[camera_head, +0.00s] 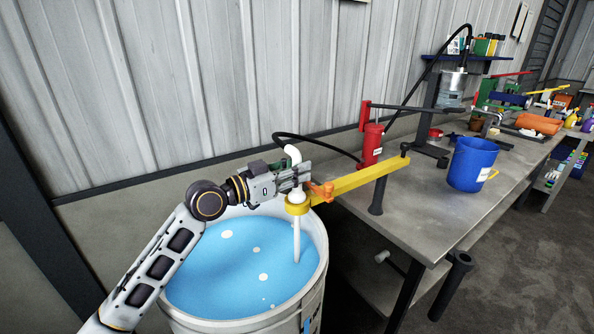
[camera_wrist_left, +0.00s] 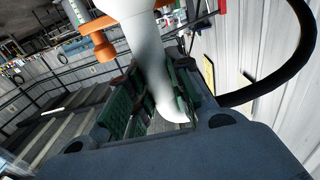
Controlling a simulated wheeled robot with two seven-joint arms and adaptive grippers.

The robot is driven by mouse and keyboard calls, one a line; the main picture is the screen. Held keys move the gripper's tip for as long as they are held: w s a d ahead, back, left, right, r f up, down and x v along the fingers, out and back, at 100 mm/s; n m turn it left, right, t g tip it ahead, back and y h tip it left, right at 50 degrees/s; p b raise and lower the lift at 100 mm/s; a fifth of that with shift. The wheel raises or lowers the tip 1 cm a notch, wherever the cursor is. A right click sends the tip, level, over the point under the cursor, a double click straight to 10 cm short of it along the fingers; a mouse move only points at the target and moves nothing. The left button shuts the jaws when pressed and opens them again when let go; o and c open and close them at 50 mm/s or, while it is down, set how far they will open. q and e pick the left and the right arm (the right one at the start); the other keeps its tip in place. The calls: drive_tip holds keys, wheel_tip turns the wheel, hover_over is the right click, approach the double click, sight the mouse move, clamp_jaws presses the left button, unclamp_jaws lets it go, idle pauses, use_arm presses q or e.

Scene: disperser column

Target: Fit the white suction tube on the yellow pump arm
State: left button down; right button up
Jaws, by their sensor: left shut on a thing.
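The white suction tube (camera_head: 297,240) stands upright over the bucket. Its lower end reaches toward the blue liquid, and its curved top shows above my gripper. The yellow pump arm (camera_head: 362,180) reaches out from a post on the bench, and its ring end (camera_head: 296,208) surrounds the tube just below the tube's white bulge. I cannot tell whether the tube is fully seated. My left gripper (camera_head: 297,175) is shut on the tube just above the ring. In the left wrist view the white tube (camera_wrist_left: 152,65) passes between the green finger pads. My right gripper is not in view.
A white bucket (camera_head: 322,250) of blue liquid (camera_head: 235,260) stands below. An orange clamp or knob (camera_head: 322,191) sits at the ring. On the grey bench (camera_head: 415,215) stand a red cylinder (camera_head: 372,146) with a black hose and a blue bucket (camera_head: 471,165). A corrugated wall is behind.

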use_arm(q)
drive_tip(key=shift+f, duration=0.1)
drive_tip(key=c, duration=1.2)
unclamp_jaws()
drive_tip(key=shift+f, duration=0.1)
drive_tip(key=v, duration=1.2)
idle(0.4)
